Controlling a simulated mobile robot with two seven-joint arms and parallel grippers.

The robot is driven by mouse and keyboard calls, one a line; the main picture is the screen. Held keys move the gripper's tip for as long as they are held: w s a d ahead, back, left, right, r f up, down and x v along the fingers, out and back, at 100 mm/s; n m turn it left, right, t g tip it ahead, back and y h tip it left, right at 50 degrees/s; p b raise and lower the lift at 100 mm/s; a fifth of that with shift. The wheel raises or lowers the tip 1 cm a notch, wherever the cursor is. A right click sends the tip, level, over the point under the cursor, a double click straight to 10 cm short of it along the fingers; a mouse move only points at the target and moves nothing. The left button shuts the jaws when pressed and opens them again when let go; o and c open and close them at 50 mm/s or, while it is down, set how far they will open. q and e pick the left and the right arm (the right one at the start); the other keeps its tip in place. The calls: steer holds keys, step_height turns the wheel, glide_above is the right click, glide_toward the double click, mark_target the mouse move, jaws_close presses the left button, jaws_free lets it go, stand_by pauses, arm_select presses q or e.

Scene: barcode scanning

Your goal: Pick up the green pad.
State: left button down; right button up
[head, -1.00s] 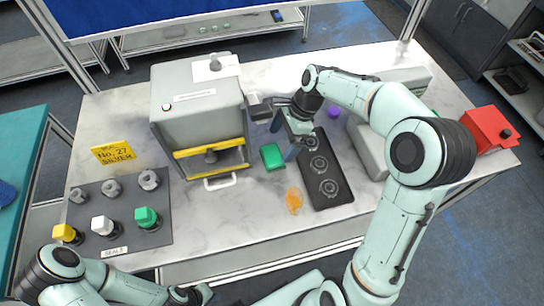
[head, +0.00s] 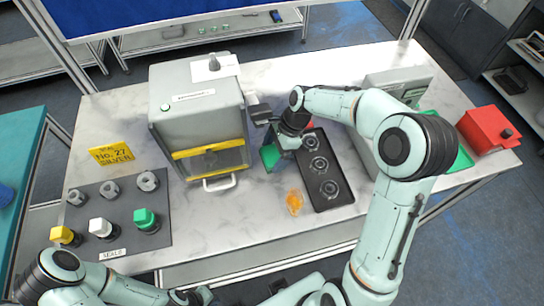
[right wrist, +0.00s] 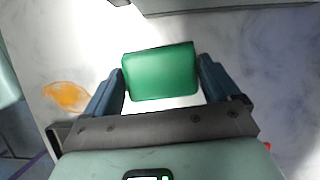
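The green pad (head: 269,157) is a small block at the right side of the grey machine, partly covered by my right gripper (head: 279,154) in the head view. In the right wrist view the pad (right wrist: 160,73) lies between the two fingers of my right gripper (right wrist: 162,78). One fingertip is close along each side, with almost no gap. I cannot tell whether they press on it, or whether the pad is off the table. My left gripper (head: 192,297) is low at the bottom edge of the head view; its fingers are too unclear to read.
The grey machine (head: 200,119) with a yellow-edged front stands left of the pad. A black tray (head: 333,195) with round recesses lies close right. An orange patch (head: 294,202) is in front. A red box (head: 484,131) stands far right. A seals board (head: 126,245) lies left.

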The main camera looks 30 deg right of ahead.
mark_target(268, 155)
steer(key=shift+r, duration=0.1)
steer(key=shift+r, duration=0.55)
step_height(268, 155, up, 2)
steer(key=shift+r, duration=0.2)
steer(key=s+a+b, duration=0.1)
steer(key=s+a, duration=0.2)
steer(key=s, duration=0.1)
steer(key=s+a+b, duration=0.1)
steer(key=s+a, duration=0.1)
steer(key=s, duration=0.3)
steer(key=s+a+b, duration=0.1)
steer(key=s+a, duration=0.2)
steer(key=s, duration=0.2)
steer(key=shift+a+f, duration=0.1)
steer(key=shift+a, duration=0.2)
arm_select(q)
steer(key=shift+s+f, duration=0.4)
steer(key=shift+f, duration=0.3)
steer(key=shift+s+f, duration=0.45)
steer(key=shift+f, duration=0.25)
steer(key=shift+s+f, duration=0.4)
steer(key=shift+f, duration=0.3)
arm_select(e)
steer(key=shift+s+a, duration=0.4)
steer(key=shift+s, duration=0.3)
